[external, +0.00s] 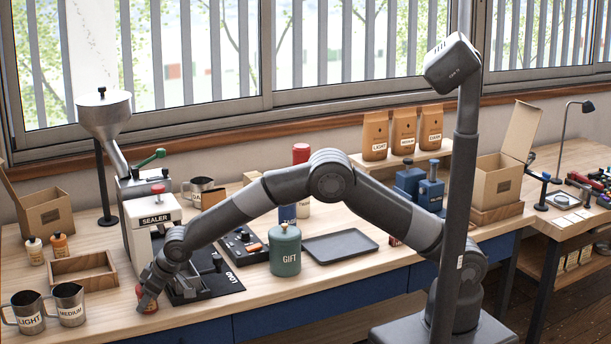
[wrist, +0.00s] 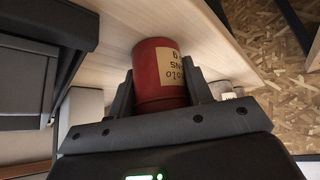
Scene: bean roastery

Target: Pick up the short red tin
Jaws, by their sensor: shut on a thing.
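The short red tin (wrist: 158,88) stands between the two fingers of my gripper (wrist: 160,100) in the wrist view. It has a tan label with dark lettering, only partly readable. My gripper is shut on it. Whether the tin touches the bench is hard to tell.
A white sealer (external: 152,232) stands just behind my gripper. Steel jugs marked LIGHT (external: 27,312) and MEDIUM (external: 69,304) stand to its left, near a wooden tray (external: 82,270). A green GIFT canister (external: 285,252) and a dark tray (external: 340,246) are to the right.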

